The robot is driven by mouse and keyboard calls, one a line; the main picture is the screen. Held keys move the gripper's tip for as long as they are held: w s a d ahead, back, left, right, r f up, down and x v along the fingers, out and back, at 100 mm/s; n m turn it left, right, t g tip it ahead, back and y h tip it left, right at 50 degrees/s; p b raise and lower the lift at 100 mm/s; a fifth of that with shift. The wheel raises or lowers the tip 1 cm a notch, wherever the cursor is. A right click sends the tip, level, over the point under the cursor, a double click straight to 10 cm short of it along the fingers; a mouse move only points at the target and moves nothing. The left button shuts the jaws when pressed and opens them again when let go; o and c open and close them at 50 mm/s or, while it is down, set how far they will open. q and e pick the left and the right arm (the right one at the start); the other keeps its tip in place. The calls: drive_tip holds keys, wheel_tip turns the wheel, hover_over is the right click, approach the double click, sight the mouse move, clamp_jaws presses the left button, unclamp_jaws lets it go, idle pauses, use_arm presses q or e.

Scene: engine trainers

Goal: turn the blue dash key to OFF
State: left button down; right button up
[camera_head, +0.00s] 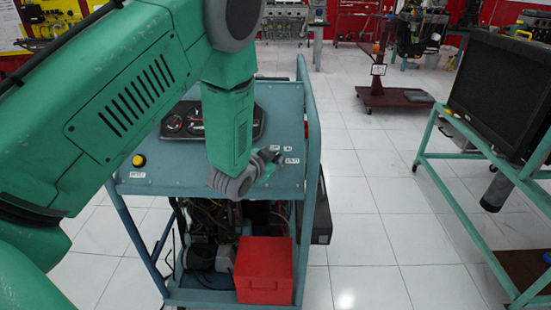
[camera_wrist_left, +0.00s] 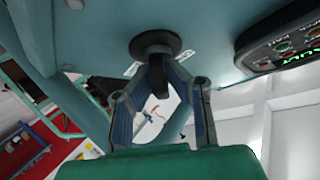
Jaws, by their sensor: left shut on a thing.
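The trainer's blue dash panel (camera_head: 283,112) stands in front of me in the head view. My left gripper (camera_head: 274,160) is at its right side, beside small white labels. In the left wrist view, my left gripper (camera_wrist_left: 156,66) is shut on the dash key (camera_wrist_left: 155,46), which looks dark here and sits in a round black collar (camera_wrist_left: 140,43). The fingers hold the key from both sides. In the head view the gripper hides the key. The label wording is too small to read, so I cannot tell the key's position. My right gripper is not in view.
A gauge cluster (camera_head: 184,123) and a yellow button (camera_head: 138,160) are on the panel's left. An upright blue frame post (camera_head: 309,150) stands close to the right of my gripper. A red box (camera_head: 264,270) sits below. A green cart with a monitor (camera_head: 503,88) stands at right; floor between is clear.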

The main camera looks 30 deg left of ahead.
use_arm(q)
drive_tip(key=shift+d+n+y, duration=0.1)
drive_tip(key=shift+n+y, duration=0.2)
drive_tip(key=shift+f+n+y+b, duration=0.1)
drive_tip(key=shift+n+y+b, duration=0.3)
drive_tip(key=shift+n, duration=0.4)
drive_tip(key=n+y, duration=0.1)
drive_tip(key=n, duration=0.2)
drive_tip(key=shift+y+b, duration=0.35)
drive_tip(key=shift+y, duration=0.05)
drive_tip(key=shift+n+g+y, duration=0.4)
drive_tip(key=shift+n+y, duration=1.3)
drive_tip(key=shift+n, duration=1.1)
drive_tip(key=c, duration=1.6)
unclamp_jaws()
